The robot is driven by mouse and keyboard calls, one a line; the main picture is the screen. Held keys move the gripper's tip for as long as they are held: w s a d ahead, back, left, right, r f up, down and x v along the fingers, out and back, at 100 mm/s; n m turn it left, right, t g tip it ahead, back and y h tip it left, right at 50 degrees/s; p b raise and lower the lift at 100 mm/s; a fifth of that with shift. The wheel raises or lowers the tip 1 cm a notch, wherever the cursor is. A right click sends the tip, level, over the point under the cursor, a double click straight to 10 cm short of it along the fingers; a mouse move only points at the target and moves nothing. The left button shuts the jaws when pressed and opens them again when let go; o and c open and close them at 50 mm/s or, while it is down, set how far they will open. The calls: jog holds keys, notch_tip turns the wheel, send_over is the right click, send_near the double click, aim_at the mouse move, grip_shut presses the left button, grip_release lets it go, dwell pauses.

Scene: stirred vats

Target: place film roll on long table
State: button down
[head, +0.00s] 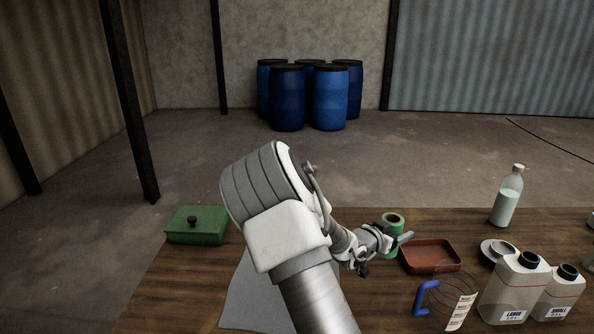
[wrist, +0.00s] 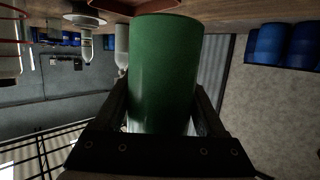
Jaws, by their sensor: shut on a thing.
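The film roll is a green cylinder (head: 391,220) with a round opening in its top end, seen in the head view at the far side of the long table (head: 180,288). In the wrist view the film roll (wrist: 163,70) fills the middle, between both fingers. My gripper (head: 399,240) is shut on it; its fingers also show in the wrist view (wrist: 163,108). The roll is roughly upright.
A red-brown tray (head: 432,257) lies just right of the roll. A clear bottle (head: 507,197), white jugs (head: 514,288), a blue-handled measuring jug (head: 445,300) and a small dish (head: 497,248) crowd the right.

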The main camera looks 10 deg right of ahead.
aim_at(395, 215)
notch_tip(395, 215, up, 8)
jog(key=p, duration=0.6)
jog(key=shift+r, duration=0.1)
jog(key=shift+a+f+n+t+b, duration=0.3)
jog(key=shift+a+f+n+t, duration=0.1)
jog(key=shift+a+f, duration=0.2)
jog(key=s+a+f+n+t+y+p, duration=0.1)
jog(key=a+f+n+t+y+p, duration=0.15)
jog(key=a+n+y, duration=0.7)
jog(key=s+a+f+n+t+y+p, duration=0.1)
jog(key=a+n+t+y, duration=0.2)
jog(key=a, duration=1.3)
jog(key=shift+m+t, duration=0.45)
jog(key=shift+m, duration=0.2)
jog(key=f, duration=0.2)
jog(key=s+f, duration=0.1)
jog(key=f, duration=0.1)
jog(key=shift+s+a+f, duration=0.1)
jog(key=shift+s+f, duration=0.1)
jog(key=shift+f, duration=0.05)
jog(key=shift+s, duration=0.1)
